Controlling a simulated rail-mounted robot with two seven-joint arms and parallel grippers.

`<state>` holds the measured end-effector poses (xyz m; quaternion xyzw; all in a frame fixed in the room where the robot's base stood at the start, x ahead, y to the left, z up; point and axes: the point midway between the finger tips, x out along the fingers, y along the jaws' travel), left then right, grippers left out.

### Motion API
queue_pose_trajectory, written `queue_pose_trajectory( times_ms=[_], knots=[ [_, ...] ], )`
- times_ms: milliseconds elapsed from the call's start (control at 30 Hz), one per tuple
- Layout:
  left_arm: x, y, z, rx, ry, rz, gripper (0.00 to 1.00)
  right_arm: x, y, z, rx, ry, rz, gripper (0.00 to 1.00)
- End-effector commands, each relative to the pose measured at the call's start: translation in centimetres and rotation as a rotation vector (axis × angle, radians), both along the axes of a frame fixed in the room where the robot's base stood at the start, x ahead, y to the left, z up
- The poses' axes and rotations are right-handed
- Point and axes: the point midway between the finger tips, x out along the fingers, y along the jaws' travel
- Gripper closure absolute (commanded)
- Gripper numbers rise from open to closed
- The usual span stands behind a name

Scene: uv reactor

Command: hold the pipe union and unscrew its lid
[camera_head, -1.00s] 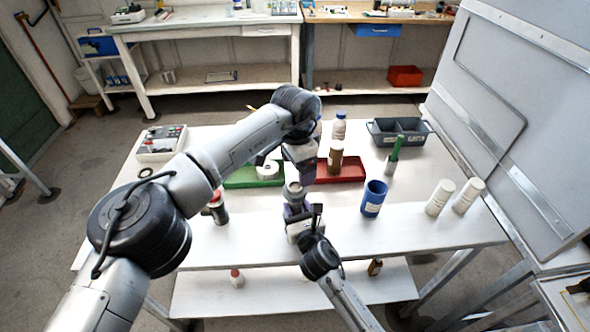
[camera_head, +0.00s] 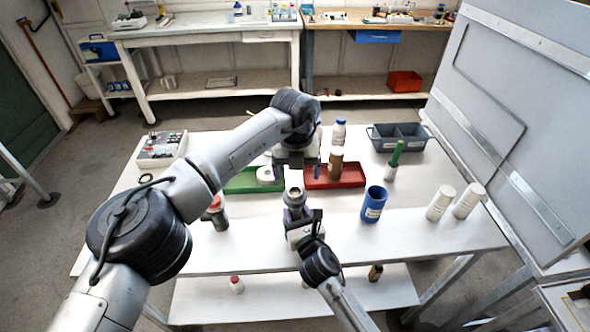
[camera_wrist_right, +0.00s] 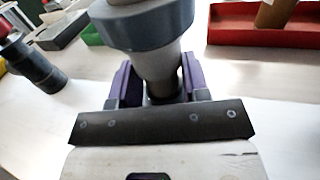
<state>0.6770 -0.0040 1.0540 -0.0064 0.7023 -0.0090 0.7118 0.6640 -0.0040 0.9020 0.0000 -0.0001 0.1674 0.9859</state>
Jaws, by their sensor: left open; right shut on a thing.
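The pipe union (camera_head: 295,195) is a grey piece with a wide collar on top, upright above the front middle of the table. It fills the top middle of the right wrist view (camera_wrist_right: 145,30), where its narrower body runs down between the purple finger pads. My right gripper (camera_head: 296,214) is shut on this body, below the collar. My left gripper (camera_head: 297,170) is open, its fingers pointing down and apart, just behind and above the union, with nothing seen between them. I cannot tell whether the lid is loose.
A green tray (camera_head: 240,182) with a white roll and a red tray (camera_head: 350,180) with a brown bottle lie behind. A blue cup (camera_head: 374,204) and white bottles (camera_head: 440,200) stand right. A dark red-topped bottle (camera_head: 219,214) stands left. The front strip is mostly clear.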

Motion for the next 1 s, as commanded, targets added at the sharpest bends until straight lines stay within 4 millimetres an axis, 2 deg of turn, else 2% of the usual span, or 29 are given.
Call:
queue_pose_trajectory(
  times_ms=[700, 1000],
  knots=[
    [-0.16, 0.33, -0.01, 0.027, -0.01, -1.493, 0.15, -0.01, 0.0, -0.04, 0.0, 0.001, 0.0, 1.0],
    [-0.21, 0.37, -0.01, 0.027, -0.014, -1.997, 0.15, -0.01, 0.0, -0.03, 0.0, 0.001, 0.0, 1.0]
  ],
)
